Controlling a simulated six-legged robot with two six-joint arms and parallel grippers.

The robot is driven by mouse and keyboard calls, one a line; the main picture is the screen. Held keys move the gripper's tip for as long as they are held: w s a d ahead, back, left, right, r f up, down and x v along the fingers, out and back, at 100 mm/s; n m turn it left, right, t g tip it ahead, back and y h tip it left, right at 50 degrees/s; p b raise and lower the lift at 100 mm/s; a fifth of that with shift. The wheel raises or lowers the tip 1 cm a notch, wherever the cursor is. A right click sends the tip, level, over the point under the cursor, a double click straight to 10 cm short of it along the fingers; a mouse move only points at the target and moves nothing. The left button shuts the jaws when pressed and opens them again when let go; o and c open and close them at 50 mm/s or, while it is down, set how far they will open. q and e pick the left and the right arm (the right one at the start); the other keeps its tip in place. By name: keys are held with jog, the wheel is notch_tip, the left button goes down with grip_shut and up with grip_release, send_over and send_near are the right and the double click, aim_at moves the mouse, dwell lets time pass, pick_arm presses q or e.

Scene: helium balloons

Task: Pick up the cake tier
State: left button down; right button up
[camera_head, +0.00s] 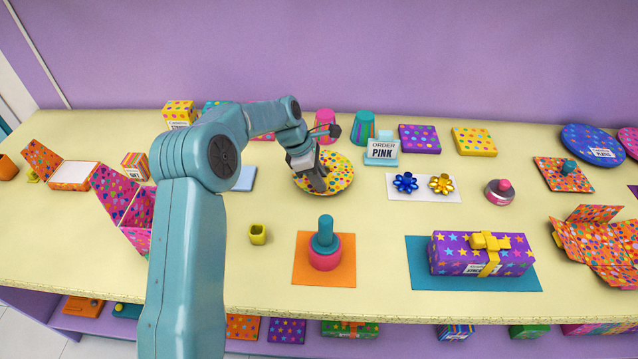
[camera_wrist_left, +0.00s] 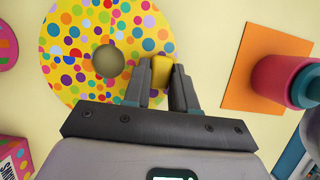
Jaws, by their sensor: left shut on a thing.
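My left gripper (camera_head: 317,181) reaches down over the yellow dotted round plate (camera_head: 338,166). In the left wrist view the gripper (camera_wrist_left: 163,82) is shut on a small yellow piece (camera_wrist_left: 163,68), beside the centre of the dotted disc (camera_wrist_left: 72,48). I cannot tell whether this piece is the cake tier, or whether it is lifted; its lower part is hidden. A pink tier (camera_head: 325,259) with a teal tier (camera_head: 325,240) on top stands on an orange mat (camera_head: 296,270). These also show at right in the left wrist view. My right gripper is not in view.
A hollow yellow cup (camera_head: 258,234) stands left of the orange mat. A purple star gift (camera_head: 470,254) lies on a teal mat (camera_head: 421,262). The order sign (camera_head: 382,152) and pink and teal cups (camera_head: 364,126) stand behind. The table between the orange and teal mats is clear.

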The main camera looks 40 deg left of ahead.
pick_arm(q)
notch_tip(320, 180, up, 18)
jog(key=shift+f+p, duration=0.25)
jog(key=shift+p, duration=0.2)
jog(key=c, duration=1.7)
grip_release()
grip_shut()
notch_tip(320, 180, up, 6)
jog(key=p, duration=0.7)
jog(key=shift+w+f, duration=0.1)
